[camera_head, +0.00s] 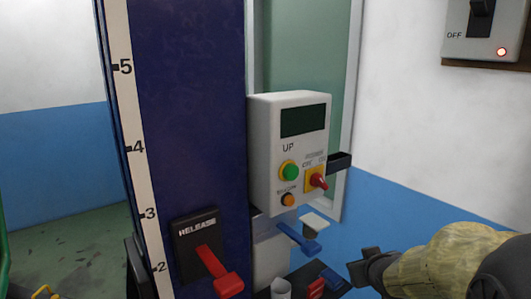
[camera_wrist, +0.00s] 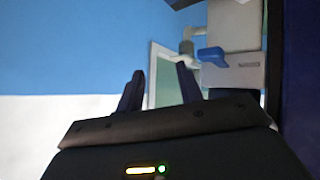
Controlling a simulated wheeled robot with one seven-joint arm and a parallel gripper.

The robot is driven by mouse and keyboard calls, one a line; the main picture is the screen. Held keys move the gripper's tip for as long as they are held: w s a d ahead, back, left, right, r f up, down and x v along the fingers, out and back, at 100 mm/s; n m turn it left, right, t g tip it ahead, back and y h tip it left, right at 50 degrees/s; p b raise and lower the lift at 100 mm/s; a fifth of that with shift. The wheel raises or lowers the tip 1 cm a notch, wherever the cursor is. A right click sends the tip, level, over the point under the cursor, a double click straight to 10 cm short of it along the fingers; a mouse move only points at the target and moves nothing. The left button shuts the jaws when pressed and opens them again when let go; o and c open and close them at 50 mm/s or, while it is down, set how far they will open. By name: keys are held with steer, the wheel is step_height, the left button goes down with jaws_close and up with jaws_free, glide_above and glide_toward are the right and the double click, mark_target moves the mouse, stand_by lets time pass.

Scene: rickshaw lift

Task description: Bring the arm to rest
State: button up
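My arm comes in from the lower right of the head view, with a tan sleeve-like cover. My gripper (camera_head: 364,267) is at its left end, low and to the right of the control box (camera_head: 288,150). In the wrist view my gripper (camera_wrist: 159,82) shows two dark fingers standing apart with nothing held between them. Beyond them are a blue wall and a pale-framed panel. The gripper touches nothing that I can see.
A dark blue column (camera_head: 185,100) with a number scale carries a red release lever (camera_head: 218,270). A blue lever (camera_head: 298,238) juts out below the control box, close to my gripper. A switch box (camera_head: 484,28) hangs at upper right. Bare wall lies between.

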steer(key=s+a+f+g, duration=0.2)
steer(key=s, duration=0.3)
steer(key=s+a+f+m+g+p, duration=0.1)
steer(key=s+a+f+g, duration=0.2)
steer(key=s, duration=0.2)
steer(key=s+a+f+m+g+y+p, duration=0.1)
steer(key=s+a+f+g, duration=0.1)
steer(key=s, duration=0.3)
steer(key=shift+a+f+g, duration=0.35)
steer(key=shift+a+g, duration=0.15)
steer(key=shift+a, duration=0.2)
stand_by(0.8)
